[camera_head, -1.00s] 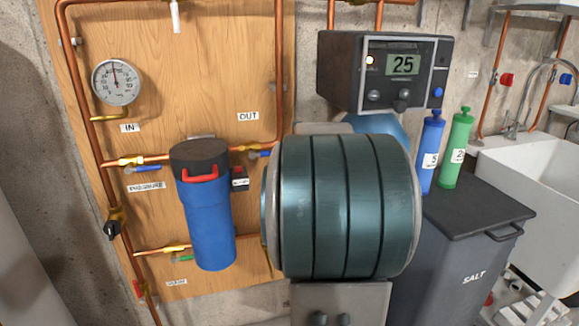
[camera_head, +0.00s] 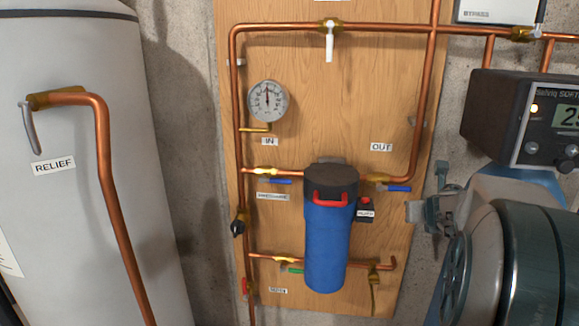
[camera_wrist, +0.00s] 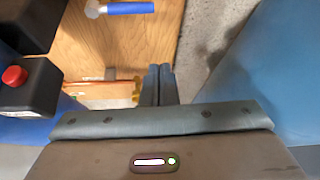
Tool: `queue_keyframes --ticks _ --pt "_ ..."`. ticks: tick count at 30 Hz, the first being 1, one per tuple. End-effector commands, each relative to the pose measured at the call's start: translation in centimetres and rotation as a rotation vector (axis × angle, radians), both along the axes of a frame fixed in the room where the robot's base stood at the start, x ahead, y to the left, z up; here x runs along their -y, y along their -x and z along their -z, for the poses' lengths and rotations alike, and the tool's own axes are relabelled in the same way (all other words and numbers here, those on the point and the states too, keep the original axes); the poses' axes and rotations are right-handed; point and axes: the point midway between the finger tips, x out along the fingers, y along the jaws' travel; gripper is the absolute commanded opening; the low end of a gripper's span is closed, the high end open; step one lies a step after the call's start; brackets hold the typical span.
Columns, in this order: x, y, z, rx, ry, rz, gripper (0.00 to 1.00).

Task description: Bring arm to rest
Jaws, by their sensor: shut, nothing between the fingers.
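My arm fills the lower right of the head view, its teal ribbed link close to the camera. My gripper (camera_head: 411,211) shows beyond it, to the right of the blue filter housing and in front of the board's right edge. In the wrist view my gripper's fingers (camera_wrist: 158,72) are together with nothing between them. The fingers seem apart from the board and pipes, though the exact gap is hard to judge.
The blue filter housing (camera_head: 329,240) with its black cap hangs on the wooden board (camera_head: 330,100) among copper pipes. A small black box with a red button (camera_wrist: 28,88) is near my gripper. The softener's control head (camera_head: 500,115) stands right; a white tank (camera_head: 75,220) stands left.

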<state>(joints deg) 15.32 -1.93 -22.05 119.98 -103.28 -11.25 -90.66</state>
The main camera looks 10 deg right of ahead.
Motion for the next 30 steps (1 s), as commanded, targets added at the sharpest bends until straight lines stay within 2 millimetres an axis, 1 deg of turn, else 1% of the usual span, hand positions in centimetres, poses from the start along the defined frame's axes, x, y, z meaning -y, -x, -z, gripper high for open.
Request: queue_keyframes --ticks 2,5,8,9,12,14,18,20,23,26,27,29,30 --pt "-0.4 0.0 -0.8 0.026 -0.034 0.030 0.00" --pt "-1.2 0.1 -2.5 0.101 -0.143 0.124 0.00" --pt "-2.6 0.6 -4.5 0.207 -0.325 0.277 0.00" --pt "-3.3 0.9 -5.3 0.252 -0.411 0.347 0.00" --pt "-5.0 2.0 -6.5 0.348 -0.624 0.525 0.00" --pt "-6.2 2.8 -6.9 0.396 -0.750 0.634 0.00" --pt "-9.2 5.2 -7.4 0.482 -1.037 0.902 0.00" --pt "-10.8 6.3 -7.4 0.507 -1.153 1.022 0.00" --pt "-13.6 8.5 -7.2 0.532 -1.332 1.236 0.00" --pt "-16.8 10.9 -7.0 0.539 -1.485 1.464 0.00" --pt "-18.2 11.9 -6.9 0.538 -1.539 1.559 0.00" --pt "-20.3 13.6 -6.8 0.529 -1.606 1.705 0.00" --pt "-21.6 14.6 -6.7 0.521 -1.641 1.799 0.00"
